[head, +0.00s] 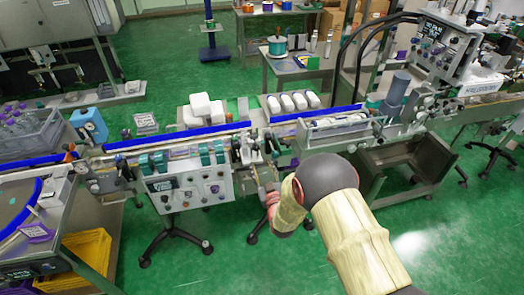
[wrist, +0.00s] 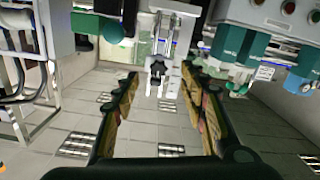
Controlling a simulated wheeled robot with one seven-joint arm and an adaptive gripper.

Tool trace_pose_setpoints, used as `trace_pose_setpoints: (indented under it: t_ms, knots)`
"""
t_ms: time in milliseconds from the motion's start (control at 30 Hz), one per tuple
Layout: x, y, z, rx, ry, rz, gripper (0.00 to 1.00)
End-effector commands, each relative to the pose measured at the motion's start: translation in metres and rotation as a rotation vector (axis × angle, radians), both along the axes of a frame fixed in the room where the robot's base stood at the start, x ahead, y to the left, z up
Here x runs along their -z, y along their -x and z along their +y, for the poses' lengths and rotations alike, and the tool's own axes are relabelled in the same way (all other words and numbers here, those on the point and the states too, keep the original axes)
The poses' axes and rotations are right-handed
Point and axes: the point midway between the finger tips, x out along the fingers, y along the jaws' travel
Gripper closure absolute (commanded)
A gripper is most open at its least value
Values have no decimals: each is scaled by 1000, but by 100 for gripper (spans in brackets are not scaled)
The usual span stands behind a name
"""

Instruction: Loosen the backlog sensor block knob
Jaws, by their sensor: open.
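In the wrist view my gripper (wrist: 160,75) is open, with one dark finger on each side and nothing held between them. A pale upright block (wrist: 172,68) with a small dark knob-like part (wrist: 157,68) shows in the gap, beyond or near the fingertips. I cannot tell its exact distance, or whether it is the backlog sensor block. In the head view my arm reaches to the conveyor's front edge, beside a cluster of metal brackets and dark knobs (head: 262,146). My fingers are mostly hidden there, and no label names the sensor block.
A control panel (head: 190,191) with buttons stands left of my arm. Green-capped parts (wrist: 232,45) hang close to the right finger in the wrist view. The blue-edged conveyor (head: 180,139) runs behind. An open metal bin (head: 385,165) stands right. Green floor is clear in front.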

Motion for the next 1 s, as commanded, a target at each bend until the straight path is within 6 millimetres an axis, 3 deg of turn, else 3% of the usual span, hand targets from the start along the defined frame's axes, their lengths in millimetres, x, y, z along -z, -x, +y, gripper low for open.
trace_pose_setpoints:
  t_ms: [100,233,633,1000]
  knots:
    - [-12,-2,0,0,-3,-45,57]
    - [-13,-12,3,0,2,-51,57]
    - [-12,-66,19,0,1,-50,57]
    - [-12,-75,21,0,1,-46,57]
